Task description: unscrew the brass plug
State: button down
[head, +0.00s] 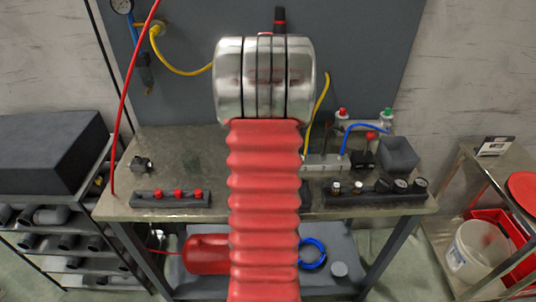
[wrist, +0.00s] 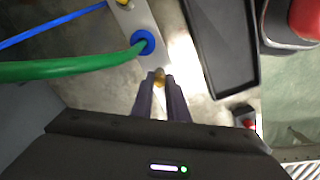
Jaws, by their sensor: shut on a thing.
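The brass plug (wrist: 159,73) shows as a small golden end between the fingertips of my gripper (wrist: 160,84) in the wrist view. The two dark fingers are shut on it, one on each side, and hide most of it. It lies close to the end of a pale metal block (wrist: 131,20), beside a blue fitting. I cannot tell whether its thread is still in the block. In the head view my own arm hides the gripper and the plug; a pale block (head: 322,162) shows right of the arm.
A green hose (wrist: 80,69) runs into the blue fitting (wrist: 143,41), close to the left of my fingers. A blue hose (wrist: 50,30) lies farther left. A black tray (wrist: 225,45) and a small red-topped piece (wrist: 244,115) are to the right. Bare bench lies between.

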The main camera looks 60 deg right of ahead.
jog(key=shift+d, duration=0.1)
jog(key=c, duration=1.9)
grip_release()
jog(key=shift+o, duration=0.2)
jog(key=m, duration=1.8)
jog(key=shift+w+a+m, duration=0.1)
jog(key=shift+a+m, duration=0.1)
jog(key=shift+m, duration=0.1)
jog(key=m, duration=0.6)
jog(key=shift+m, duration=0.3)
jog(key=shift+c, duration=0.4)
